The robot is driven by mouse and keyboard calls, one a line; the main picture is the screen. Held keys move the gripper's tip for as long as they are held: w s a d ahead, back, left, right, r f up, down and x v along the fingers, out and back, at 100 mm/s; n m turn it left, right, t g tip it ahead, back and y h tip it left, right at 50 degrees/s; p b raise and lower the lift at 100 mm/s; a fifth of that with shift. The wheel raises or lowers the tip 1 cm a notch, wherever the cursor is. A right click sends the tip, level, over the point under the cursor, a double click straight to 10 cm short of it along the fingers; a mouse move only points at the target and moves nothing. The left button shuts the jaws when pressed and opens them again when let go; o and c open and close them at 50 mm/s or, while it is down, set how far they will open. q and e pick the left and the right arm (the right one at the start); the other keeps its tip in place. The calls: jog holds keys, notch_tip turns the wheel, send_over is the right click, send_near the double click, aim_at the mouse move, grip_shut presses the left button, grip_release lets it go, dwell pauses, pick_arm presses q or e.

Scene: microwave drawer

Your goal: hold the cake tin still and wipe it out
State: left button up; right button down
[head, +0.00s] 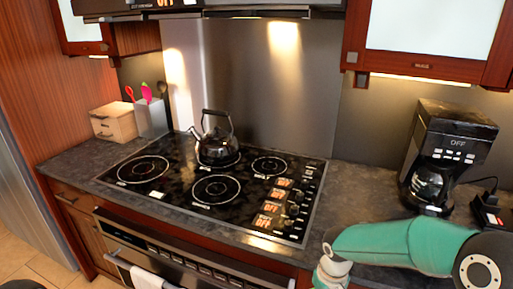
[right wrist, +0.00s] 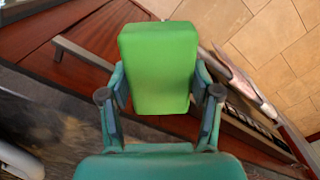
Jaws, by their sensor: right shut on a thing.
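My right gripper (right wrist: 160,88) is shut on a bright green block that looks like a sponge (right wrist: 158,55), one finger on each side of it. The sponge is held in the air in the right wrist view, with wood fronts and floor behind it. In the head view only my teal right arm shows at the lower right; the gripper and sponge are below the picture. I cannot make out the cake tin in either view. My left gripper is not in view.
A black cooktop (head: 130,193) with a kettle (head: 217,147) is set in the dark counter (head: 350,190). A coffee maker (head: 445,150) stands right. A wooden box (head: 115,122) and utensil holder (head: 152,117) stand left. A white towel (head: 150,279) hangs on the oven front.

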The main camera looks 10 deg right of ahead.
jog(key=shift+m, duration=0.5)
jog(key=w+a+f, duration=0.1)
jog(key=a+f, duration=0.1)
jog(key=a, duration=0.1)
jog(key=shift+w+f, duration=0.25)
jog(key=shift+w, duration=0.1)
jog(key=shift+w+d+m, duration=0.1)
jog(key=shift+w+m, duration=0.2)
jog(key=shift+m, duration=0.1)
jog(key=shift+s+d, duration=0.1)
